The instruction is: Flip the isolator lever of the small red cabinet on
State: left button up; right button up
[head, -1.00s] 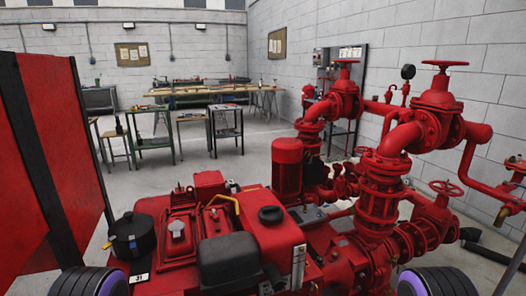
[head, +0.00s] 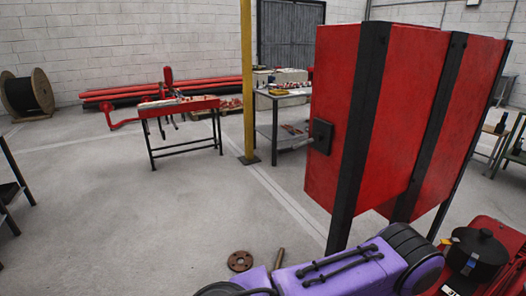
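The small red cabinet (head: 350,120) stands at the right of the head view on a black frame, seen at an angle. A black isolator box (head: 321,136) sits on its left side. A light grey lever (head: 297,144) sticks out from that box to the left, roughly level and slightly down. A second red panel (head: 455,130) stands behind a black post to the right. Neither of my grippers shows. A purple link of my own arm lies across the bottom of the view, well below the lever.
A red workbench (head: 180,106) and red pipes stand at the back left. A yellow post (head: 247,80) and a dark table (head: 268,120) are left of the cabinet. A round flange (head: 240,261) lies on the floor. Open floor lies left. Pump parts (head: 475,250) are lower right.

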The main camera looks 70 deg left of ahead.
aim_at(317, 137)
jog(key=u, duration=3.5)
jog(key=i, duration=3.4)
jog(key=z, duration=4.05)
jog(key=i, duration=0.5)
jog(key=u, duration=0.45)
